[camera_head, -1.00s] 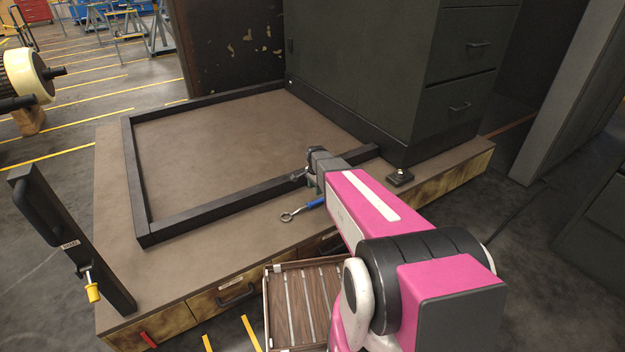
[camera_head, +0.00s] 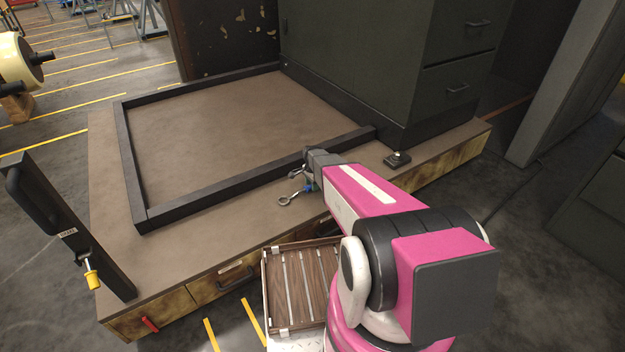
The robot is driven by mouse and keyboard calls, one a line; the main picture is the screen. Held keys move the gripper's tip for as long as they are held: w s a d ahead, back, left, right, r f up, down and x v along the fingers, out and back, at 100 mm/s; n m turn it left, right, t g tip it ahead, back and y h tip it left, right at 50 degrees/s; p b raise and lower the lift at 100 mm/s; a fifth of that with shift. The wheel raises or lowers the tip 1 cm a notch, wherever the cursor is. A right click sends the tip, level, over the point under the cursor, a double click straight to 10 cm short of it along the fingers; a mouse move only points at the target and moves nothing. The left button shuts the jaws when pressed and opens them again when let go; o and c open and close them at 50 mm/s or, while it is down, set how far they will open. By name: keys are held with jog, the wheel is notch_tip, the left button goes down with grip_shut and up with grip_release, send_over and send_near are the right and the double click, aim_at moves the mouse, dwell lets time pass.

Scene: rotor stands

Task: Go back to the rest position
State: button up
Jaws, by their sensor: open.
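My gripper (camera_head: 300,174) is at the end of my pink arm, over the front strip of the brown workbench (camera_head: 180,245). It is open. A small tool with a ring end (camera_head: 286,200) and a blue part lies on the bench top right beside and partly behind the gripper. I cannot tell whether the fingers touch it. The wrist hides part of the tool.
A black raised frame (camera_head: 200,206) borders the bench area, and a dark green cabinet (camera_head: 360,60) stands at its back right. A small black block (camera_head: 397,160) sits near the cabinet. A slatted wooden tray (camera_head: 305,285) is below the bench front. A black post (camera_head: 65,225) stands at left.

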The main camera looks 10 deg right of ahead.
jog(key=shift+f, duration=0.55)
grip_shut()
jog(key=shift+r, duration=0.1)
